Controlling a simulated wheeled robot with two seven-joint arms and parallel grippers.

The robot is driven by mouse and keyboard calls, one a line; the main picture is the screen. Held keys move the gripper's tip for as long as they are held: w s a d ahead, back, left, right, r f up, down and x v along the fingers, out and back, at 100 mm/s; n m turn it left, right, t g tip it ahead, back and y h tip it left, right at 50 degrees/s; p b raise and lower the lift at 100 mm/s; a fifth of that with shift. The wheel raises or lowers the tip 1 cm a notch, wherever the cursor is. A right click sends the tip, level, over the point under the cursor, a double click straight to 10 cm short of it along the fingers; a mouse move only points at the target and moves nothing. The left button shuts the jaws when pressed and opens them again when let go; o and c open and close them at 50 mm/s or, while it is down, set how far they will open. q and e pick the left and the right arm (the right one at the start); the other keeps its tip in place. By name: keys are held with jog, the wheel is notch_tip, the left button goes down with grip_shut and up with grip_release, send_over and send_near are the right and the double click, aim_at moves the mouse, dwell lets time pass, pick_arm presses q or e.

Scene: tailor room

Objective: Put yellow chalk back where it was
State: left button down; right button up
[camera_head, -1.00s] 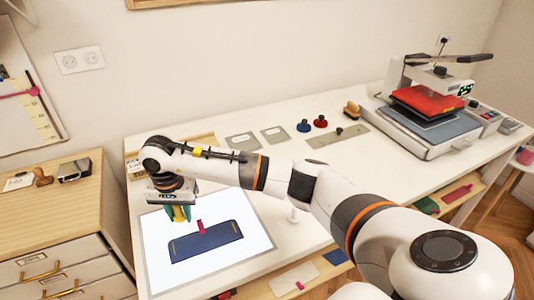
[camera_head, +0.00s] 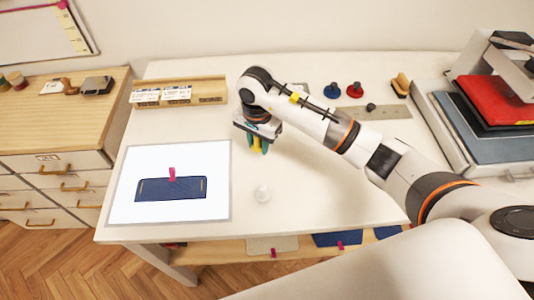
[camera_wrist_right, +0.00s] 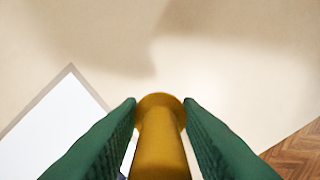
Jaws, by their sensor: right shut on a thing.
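My right gripper (camera_head: 257,148) is above the white table, to the right of the light pad. Its green fingers are shut on the yellow chalk (camera_wrist_right: 160,145), a yellow-gold round stick with a wider end. In the head view, a little yellow (camera_head: 257,144) shows between the fingers. In the wrist view, the chalk sits between both fingers, with bare table beyond it. A long wooden holder (camera_head: 208,91) with white labels stands at the back left of the table. My left gripper is not in view.
The white light pad (camera_head: 122,180) bears a dark blue fabric piece (camera_head: 185,187) with a pink clip (camera_head: 172,174). Blue (camera_head: 332,90) and red (camera_head: 355,90) knobbed things and a heat press (camera_head: 470,135) are right. Table between is bare.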

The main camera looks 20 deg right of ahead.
aim_at(259, 164)
notch_tip(259, 164, down, 2)
jog(key=shift+a+f, duration=0.1)
jog(key=shift+f, duration=0.1)
jog(key=shift+f+p, duration=0.4)
jog(key=shift+f, duration=0.3)
notch_tip(259, 164, down, 2)
jog(key=shift+f+p, duration=0.2)
jog(key=shift+p, duration=0.15)
jog(key=shift+f, duration=0.25)
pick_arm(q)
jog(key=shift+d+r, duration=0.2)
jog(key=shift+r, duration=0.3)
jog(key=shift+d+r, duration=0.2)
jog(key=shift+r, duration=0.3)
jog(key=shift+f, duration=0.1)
pick_arm(e)
jog(key=shift+f, duration=0.1)
jog(key=shift+f+b, duration=0.15)
jog(key=shift+b, duration=0.15)
jog(key=o, duration=0.9)
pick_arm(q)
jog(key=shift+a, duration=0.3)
pick_arm(e)
jog(key=shift+o, duration=0.2)
